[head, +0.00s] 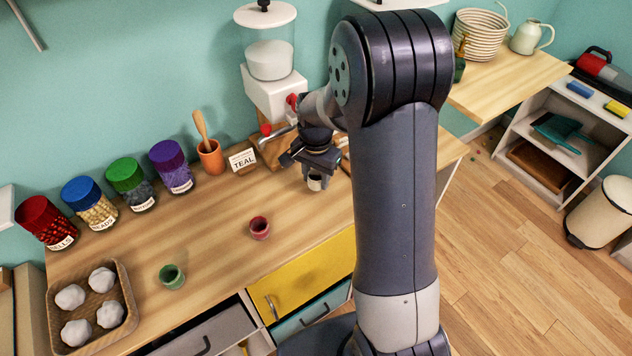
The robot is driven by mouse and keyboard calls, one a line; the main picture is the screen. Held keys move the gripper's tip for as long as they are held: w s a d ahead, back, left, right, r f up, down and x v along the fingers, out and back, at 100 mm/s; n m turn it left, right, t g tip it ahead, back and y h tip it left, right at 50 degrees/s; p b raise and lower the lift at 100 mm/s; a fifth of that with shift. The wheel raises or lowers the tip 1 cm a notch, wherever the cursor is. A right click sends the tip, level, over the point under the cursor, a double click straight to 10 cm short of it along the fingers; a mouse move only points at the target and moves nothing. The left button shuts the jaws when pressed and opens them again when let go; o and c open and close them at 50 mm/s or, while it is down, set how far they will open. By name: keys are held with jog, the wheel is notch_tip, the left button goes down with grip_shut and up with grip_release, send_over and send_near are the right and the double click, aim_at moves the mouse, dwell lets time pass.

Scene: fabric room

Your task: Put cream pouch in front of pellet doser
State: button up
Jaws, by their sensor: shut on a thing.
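The pouch is partly hidden by the gripper. I cannot tell whether its base touches the counter.
A red pouch (259,228) and a green pouch (172,277) stand on the wooden counter. A card reading TEAL (243,161), a terracotta pot (210,157) and several lidded jars line the back. A wicker tray (128,312) holds white lumps.

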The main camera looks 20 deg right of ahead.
jog(key=shift+f, duration=1.25)
jog(key=shift+f, duration=0.1)
jog(key=o, duration=0.9)
jog(key=shift+o, duration=0.2)
notch_tip(320, 180, up, 12)
jog(key=shift+f, duration=3.85)
